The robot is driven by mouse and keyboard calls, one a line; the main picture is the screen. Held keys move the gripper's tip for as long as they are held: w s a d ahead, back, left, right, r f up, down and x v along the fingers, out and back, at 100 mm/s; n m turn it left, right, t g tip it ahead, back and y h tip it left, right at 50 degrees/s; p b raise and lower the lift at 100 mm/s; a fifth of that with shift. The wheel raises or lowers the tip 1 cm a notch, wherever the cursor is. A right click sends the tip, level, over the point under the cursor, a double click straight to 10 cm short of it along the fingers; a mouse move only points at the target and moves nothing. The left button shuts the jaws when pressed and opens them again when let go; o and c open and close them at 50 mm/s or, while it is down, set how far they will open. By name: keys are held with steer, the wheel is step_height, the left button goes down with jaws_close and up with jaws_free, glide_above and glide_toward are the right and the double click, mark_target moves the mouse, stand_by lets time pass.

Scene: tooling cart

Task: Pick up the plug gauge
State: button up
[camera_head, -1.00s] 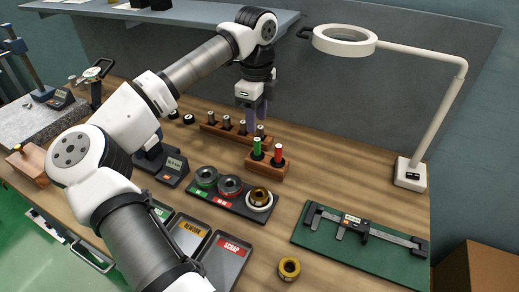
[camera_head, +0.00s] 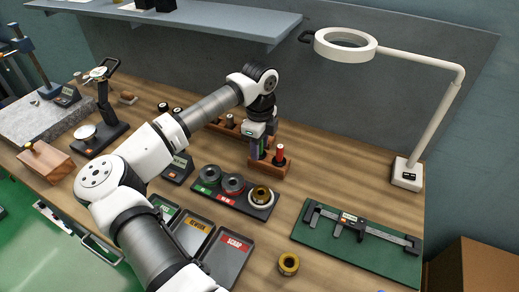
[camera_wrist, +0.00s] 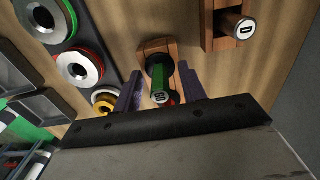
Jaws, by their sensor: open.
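A plug gauge with a green handle (camera_wrist: 160,82) stands in a small wooden stand (camera_head: 268,172), its end toward the camera in the wrist view. My gripper (camera_head: 262,150) is open above the stand, and its two purple fingers (camera_wrist: 160,85) lie on either side of the green handle, with visible gaps. In the head view my gripper mostly hides the green handle. A red-handled plug (camera_head: 280,153) stands beside it in the same stand. In the wrist view the red one is mostly hidden behind the green handle and the gripper body.
A longer wooden rack (camera_head: 226,126) with metal plugs stands behind. A black tray with ring gauges (camera_head: 233,184) lies in front. A caliper on a green mat (camera_head: 340,255) and a magnifier lamp (camera_head: 407,172) are to the right. A loose brass ring (camera_head: 288,264) lies near the front.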

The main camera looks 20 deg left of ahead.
steer(key=shift+c, duration=0.4)
jaws_close()
steer(key=shift+r, duration=0.1)
steer(key=shift+r+b, duration=0.45)
step_height(320, 180, up, 2)
steer(key=shift+w+r+b, duration=0.1)
steer(key=shift+b, duration=0.6)
steer(key=s+a+b, duration=0.3)
steer(key=s+b, duration=0.3)
steer(key=s, duration=1.1)
steer(key=r, duration=0.1)
steer(key=r+p, duration=0.1)
steer(key=r, duration=0.2)
steer(key=shift+s+a+r, duration=0.25)
steer(key=shift+s+r, duration=0.15)
